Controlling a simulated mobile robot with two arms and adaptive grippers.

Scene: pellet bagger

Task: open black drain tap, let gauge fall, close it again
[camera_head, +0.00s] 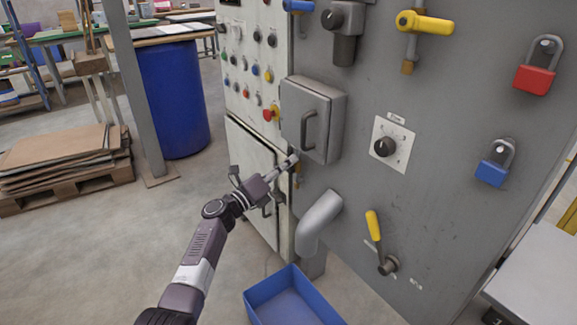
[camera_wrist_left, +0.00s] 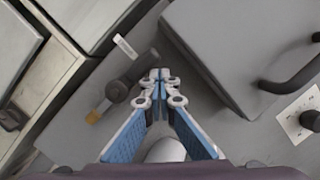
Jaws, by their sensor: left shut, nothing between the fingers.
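The black drain tap (camera_wrist_left: 117,91) shows in the wrist view just left of my fingertips, with a dark lever running up to the right and a brass-coloured end at lower left. A small white label sits above it. I see no gauge. My right gripper is out of view.
The grey box (camera_head: 306,118) with a handle juts out just above my gripper. A grey bent pipe (camera_head: 318,220) sticks out below right, over a blue bin (camera_head: 262,302). A yellow-handled lever (camera_head: 373,226) is farther right.

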